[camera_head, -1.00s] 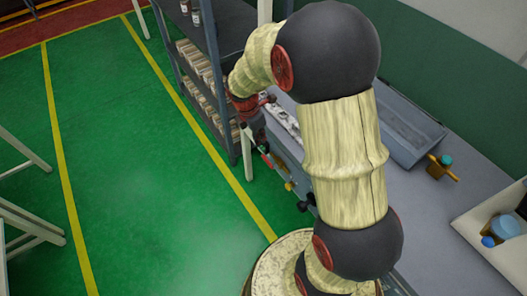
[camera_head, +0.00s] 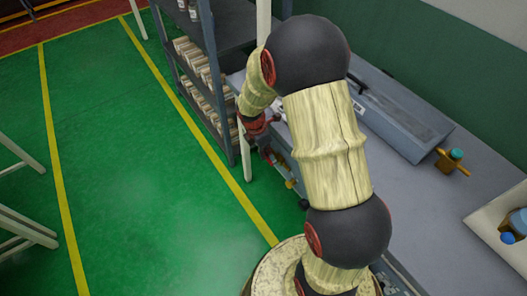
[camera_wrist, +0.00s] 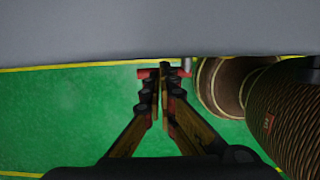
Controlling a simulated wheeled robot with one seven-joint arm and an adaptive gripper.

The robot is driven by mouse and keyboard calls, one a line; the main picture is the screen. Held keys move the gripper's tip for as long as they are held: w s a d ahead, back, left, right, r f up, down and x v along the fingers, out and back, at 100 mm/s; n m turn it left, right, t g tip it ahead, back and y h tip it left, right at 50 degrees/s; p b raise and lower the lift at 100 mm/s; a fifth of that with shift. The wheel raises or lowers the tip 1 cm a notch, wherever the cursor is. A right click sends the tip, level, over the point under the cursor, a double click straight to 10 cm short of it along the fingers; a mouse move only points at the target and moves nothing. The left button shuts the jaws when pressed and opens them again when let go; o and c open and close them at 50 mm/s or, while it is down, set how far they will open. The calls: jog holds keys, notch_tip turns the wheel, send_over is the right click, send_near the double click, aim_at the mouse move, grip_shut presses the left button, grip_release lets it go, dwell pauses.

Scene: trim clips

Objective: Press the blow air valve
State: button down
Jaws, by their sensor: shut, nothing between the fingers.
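My gripper (camera_head: 269,157) is low beside the front edge of the grey bench, partly hidden by my arm in the head view. In the wrist view its fingers (camera_wrist: 163,72) are shut together and hold nothing. Which of these is the blow air valve is unclear.
The grey bench (camera_head: 440,235) carries a long grey box (camera_head: 400,118), a brass fitting with a teal cap (camera_head: 450,163) and a white bin (camera_head: 490,228). A shelf rack (camera_head: 190,70) stands beyond my gripper. The green floor (camera_head: 140,180) to the left is open.

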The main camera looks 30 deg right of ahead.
jog(key=shift+w+p, duration=0.1)
jog(key=shift+p, duration=0.65)
jog(key=shift+w+f+g+p, duration=0.25)
jog(key=shift+g+p, duration=0.75)
jog(key=shift+p, duration=0.75)
jog(key=shift+w+f+g+p, duration=0.15)
jog(key=shift+g+p, duration=0.35)
jog(key=shift+p, duration=0.55)
jog(key=shift+w+f+p, duration=0.2)
jog(key=shift+f+p, duration=0.5)
jog(key=shift+p, duration=0.3)
jog(key=shift+f, duration=0.15)
jog(key=shift+r+p, duration=0.85)
jog(key=shift+p, duration=0.05)
